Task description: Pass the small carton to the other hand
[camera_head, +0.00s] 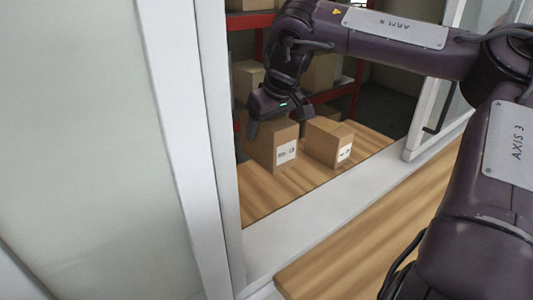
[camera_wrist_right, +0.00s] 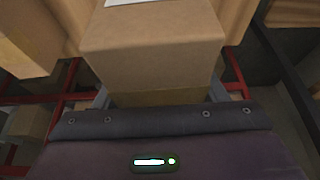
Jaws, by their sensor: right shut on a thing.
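A small brown carton (camera_head: 262,152) with a white label is between the fingers of my right gripper (camera_head: 279,124), which reaches it from above through the opening. The gripper is shut on it. In the right wrist view the same carton (camera_wrist_right: 152,48) fills the space in front of the palm, with a finger at each side and part of its label at the top edge. The carton is just over or on the wooden surface beyond the opening; I cannot tell whether it touches. My left gripper is not in view.
A second labelled carton (camera_head: 329,142) stands close to the right of the held one. The wooden surface (camera_head: 262,199) is bare in front. A white frame (camera_head: 190,130) bounds the opening at left, a white sill (camera_head: 310,228) below. Red shelving with cartons stands behind.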

